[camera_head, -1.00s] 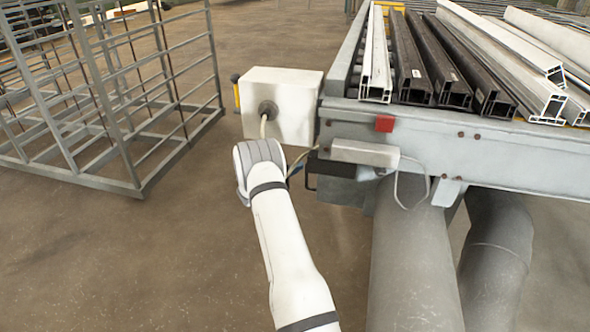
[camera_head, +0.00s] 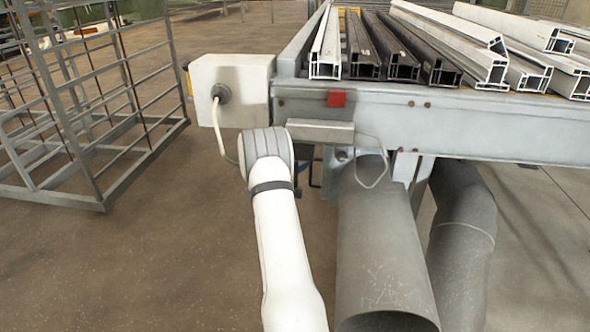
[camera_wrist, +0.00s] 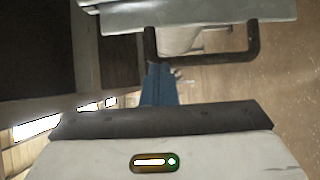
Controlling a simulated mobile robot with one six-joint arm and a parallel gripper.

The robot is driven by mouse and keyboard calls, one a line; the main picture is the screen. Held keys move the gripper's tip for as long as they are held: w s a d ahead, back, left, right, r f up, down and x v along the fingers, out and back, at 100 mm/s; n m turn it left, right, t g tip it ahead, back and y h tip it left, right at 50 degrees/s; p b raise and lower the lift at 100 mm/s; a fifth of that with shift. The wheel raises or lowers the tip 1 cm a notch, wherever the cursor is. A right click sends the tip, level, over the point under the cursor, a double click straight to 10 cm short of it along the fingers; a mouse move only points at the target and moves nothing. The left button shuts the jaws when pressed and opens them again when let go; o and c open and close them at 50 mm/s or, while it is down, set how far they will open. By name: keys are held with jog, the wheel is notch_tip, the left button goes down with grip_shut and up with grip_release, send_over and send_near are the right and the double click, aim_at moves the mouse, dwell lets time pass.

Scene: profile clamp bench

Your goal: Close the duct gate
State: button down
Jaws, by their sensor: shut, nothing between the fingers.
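A dark U-shaped handle (camera_wrist: 255,42) on a pale grey plate (camera_wrist: 200,8) crosses the top of the wrist view; I take it for the duct gate's handle. My gripper's blue fingers (camera_wrist: 160,82) are shut and empty. Their tips appear close below the handle's left end; I cannot tell whether they touch it. In the head view my arm hides most of the gripper, and a dark piece of the handle (camera_head: 315,170) shows beside it, left of the grey duct (camera_head: 385,245). The gate's position inside the duct is not visible.
The bench frame (camera_head: 480,120) carries several white and dark profiles (camera_head: 405,60). A pale box (camera_head: 232,85) with a cable hangs at its left end. A loose cable (camera_head: 372,180) hangs before the duct. A metal rack (camera_head: 90,110) stands left; floor between is clear.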

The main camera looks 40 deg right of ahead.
jog(key=shift+d+r, duration=0.15)
jog(key=shift+r, duration=0.05)
jog(key=w+a, duration=0.1)
jog(key=a, duration=1.2)
jog(key=shift+w+a+f, duration=0.15)
jog(key=shift+w+a, duration=0.05)
jog(key=shift+w, duration=0.05)
